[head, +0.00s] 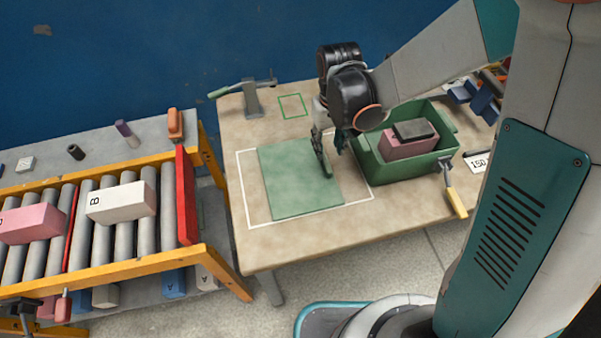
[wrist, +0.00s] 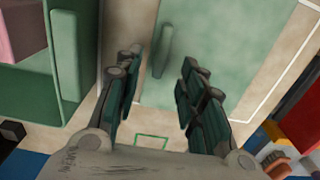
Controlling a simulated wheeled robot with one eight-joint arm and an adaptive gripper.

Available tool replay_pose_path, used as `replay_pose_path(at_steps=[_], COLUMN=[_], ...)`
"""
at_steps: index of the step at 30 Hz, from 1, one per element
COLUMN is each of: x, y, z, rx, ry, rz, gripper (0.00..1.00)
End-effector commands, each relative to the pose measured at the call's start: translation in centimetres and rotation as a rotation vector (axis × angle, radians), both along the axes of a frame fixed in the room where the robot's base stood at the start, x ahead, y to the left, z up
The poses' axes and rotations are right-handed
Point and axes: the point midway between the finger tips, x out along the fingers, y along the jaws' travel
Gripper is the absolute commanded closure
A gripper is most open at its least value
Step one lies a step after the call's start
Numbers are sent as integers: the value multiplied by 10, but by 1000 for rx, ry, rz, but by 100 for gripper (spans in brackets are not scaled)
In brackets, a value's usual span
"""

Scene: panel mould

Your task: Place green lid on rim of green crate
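The green lid (head: 290,185) lies flat on the wooden table inside a white outlined rectangle. Its raised handle (wrist: 163,50) shows in the wrist view, near the lid's edge on the crate side. My gripper (head: 332,152) is over that edge, fingers pointing down. In the wrist view my gripper (wrist: 158,85) is open and empty, with the handle in line with the gap between the fingers. I cannot tell the exact height of the fingertips. The open green crate (head: 440,158) stands right of the lid; its wall (wrist: 66,50) shows at left in the wrist view.
The crate holds a pink block (head: 405,147) with a dark grey-green block (head: 415,130) on it. A clamp (head: 252,98) and a small green outlined square (head: 292,106) are at the table's back. A yellow-handled tool (head: 455,198) is by the crate. A roller conveyor (head: 105,230) stands left.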

Motion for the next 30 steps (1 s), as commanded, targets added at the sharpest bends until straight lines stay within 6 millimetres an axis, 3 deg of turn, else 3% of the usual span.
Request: replay_pose_path(at_steps=[3,11,21,28,30], x=[0,-1,-3,-3,-3], y=[0,0,2,2,2], z=[-17,-30,-73,-74,-73], rx=[0,0,0,0,0], ry=[0,0,0,0,0], rz=[0,0,0,0,0], gripper=[63,63,63,63,77])
